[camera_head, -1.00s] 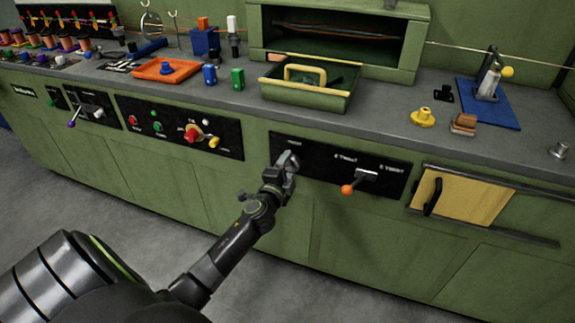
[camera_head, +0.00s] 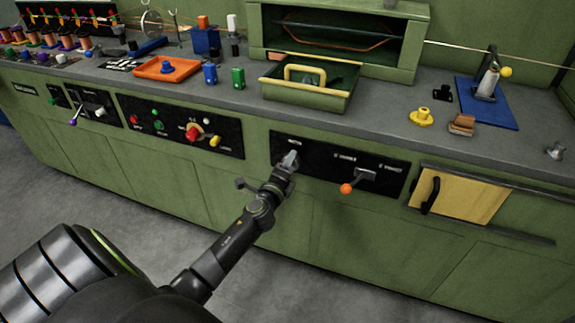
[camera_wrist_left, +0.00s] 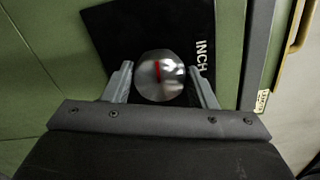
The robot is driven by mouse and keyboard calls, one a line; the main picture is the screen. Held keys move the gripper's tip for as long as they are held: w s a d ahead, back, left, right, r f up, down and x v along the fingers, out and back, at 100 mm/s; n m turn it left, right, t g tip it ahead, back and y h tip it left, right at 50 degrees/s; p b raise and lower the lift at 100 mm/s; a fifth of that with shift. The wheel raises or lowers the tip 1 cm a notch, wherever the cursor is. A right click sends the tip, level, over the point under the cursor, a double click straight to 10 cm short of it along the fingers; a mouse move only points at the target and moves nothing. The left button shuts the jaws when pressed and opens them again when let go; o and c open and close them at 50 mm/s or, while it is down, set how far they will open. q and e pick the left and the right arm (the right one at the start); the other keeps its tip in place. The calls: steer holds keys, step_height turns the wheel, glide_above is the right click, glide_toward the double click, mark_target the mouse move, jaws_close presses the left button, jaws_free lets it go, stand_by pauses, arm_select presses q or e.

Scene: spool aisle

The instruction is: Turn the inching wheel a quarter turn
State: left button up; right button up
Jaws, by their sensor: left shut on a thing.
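The inching wheel (camera_wrist_left: 159,75) is a round silver metal knob with a red mark on its face, in the middle of the left wrist view. It sits on a black panel on the green cabinet front, with letters reading INCH beside it. My left gripper (camera_wrist_left: 162,82) has one finger on each side of the wheel and is shut on it. In the head view my left gripper (camera_head: 289,163) reaches the left end of the black panel (camera_head: 316,168), and it mostly hides the wheel there. My right gripper is not in view.
An orange-knobbed lever (camera_head: 346,188) sticks out of the same panel, right of my gripper. A yellow door (camera_head: 467,197) with a black handle is further right. A red knob (camera_head: 193,132) is on the panel to the left. The counter above holds a green tray (camera_head: 306,96).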

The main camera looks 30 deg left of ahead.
arm_select(q)
steer(key=shift+f, duration=0.1)
steer(key=o, duration=1)
steer(key=shift+c, duration=0.2)
steer(key=v, duration=1.7)
steer(key=shift+s+b, duration=0.25)
steer(key=shift+b, duration=0.05)
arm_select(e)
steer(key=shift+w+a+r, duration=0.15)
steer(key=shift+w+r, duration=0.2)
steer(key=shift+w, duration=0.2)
